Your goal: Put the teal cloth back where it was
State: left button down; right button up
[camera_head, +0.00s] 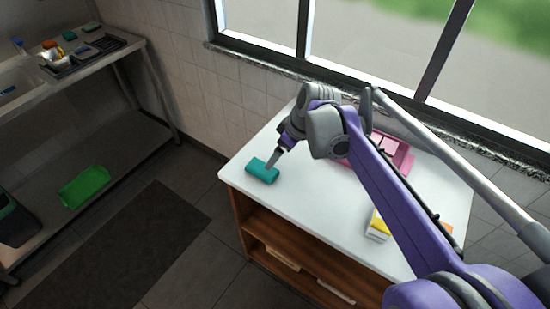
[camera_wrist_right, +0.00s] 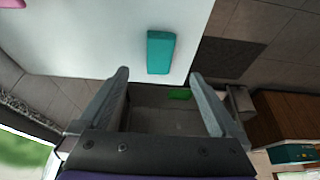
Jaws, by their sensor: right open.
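The teal cloth (camera_head: 262,171), a folded rectangular block, lies on the white tabletop (camera_head: 320,205) near its left front corner. It also shows in the right wrist view (camera_wrist_right: 160,52), lying ahead of the fingertips, near the table edge. My right gripper (camera_head: 271,164) is just behind and above the cloth in the head view. In the right wrist view the gripper (camera_wrist_right: 158,73) has its two fingers wide apart with nothing between them. I cannot tell from the head view whether a finger touches the cloth. My left gripper is not in view.
A pink tray (camera_head: 398,152) and a yellow-and-white box (camera_head: 377,225) stand on the table, partly behind my right arm. A window is behind.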

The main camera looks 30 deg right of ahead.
jog(key=s+a+f+m+h, duration=0.1)
jog(key=s+a+f+m, duration=0.1)
jog(key=s+a+f, duration=0.3)
jog(key=s+a+f+m+t, duration=0.1)
jog(key=s+a+f, duration=0.3)
jog(key=s+a, duration=0.4)
jog(key=s+m, duration=0.1)
jog(key=s, duration=0.2)
jog(key=shift+f+h, duration=0.35)
jog(key=shift+h, duration=0.05)
jog(key=shift+d, duration=0.1)
